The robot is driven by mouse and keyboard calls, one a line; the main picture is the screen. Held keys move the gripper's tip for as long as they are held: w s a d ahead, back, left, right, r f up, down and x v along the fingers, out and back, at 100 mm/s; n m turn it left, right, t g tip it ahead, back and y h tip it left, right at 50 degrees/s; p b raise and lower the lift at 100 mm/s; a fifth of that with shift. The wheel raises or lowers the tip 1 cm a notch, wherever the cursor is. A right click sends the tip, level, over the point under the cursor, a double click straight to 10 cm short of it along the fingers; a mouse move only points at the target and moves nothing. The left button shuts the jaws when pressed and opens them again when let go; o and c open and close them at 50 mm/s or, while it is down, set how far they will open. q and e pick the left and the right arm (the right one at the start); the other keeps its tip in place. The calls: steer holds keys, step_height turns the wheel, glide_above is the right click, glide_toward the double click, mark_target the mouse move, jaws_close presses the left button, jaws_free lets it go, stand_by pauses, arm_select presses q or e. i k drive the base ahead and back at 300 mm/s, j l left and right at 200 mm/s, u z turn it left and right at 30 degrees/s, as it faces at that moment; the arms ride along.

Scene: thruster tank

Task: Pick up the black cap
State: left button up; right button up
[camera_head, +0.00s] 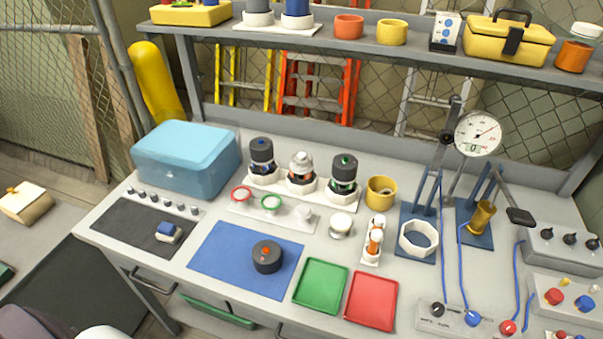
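A black cap (267,259) with a small orange-red mark on top sits on the blue mat (220,257), toward the mat's right side. Nothing touches it from above. Two other dark-capped units stand at the back: one with a blue mark (261,149) and one with a green mark (345,166), each on a white base. Between them is a unit (301,166) with a pale, uncapped top. Neither of my grippers is in view.
A green tray (320,286) and a red tray (371,301) lie right of the blue mat. A blue box (186,158) stands at the back left. Gauge stands and cables fill the right side. A shelf (370,50) crosses above the back.

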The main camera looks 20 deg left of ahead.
mark_target(269, 264)
steer(key=u, duration=1)
steer(key=j+u, duration=0.25)
steer(key=k+l, duration=0.05)
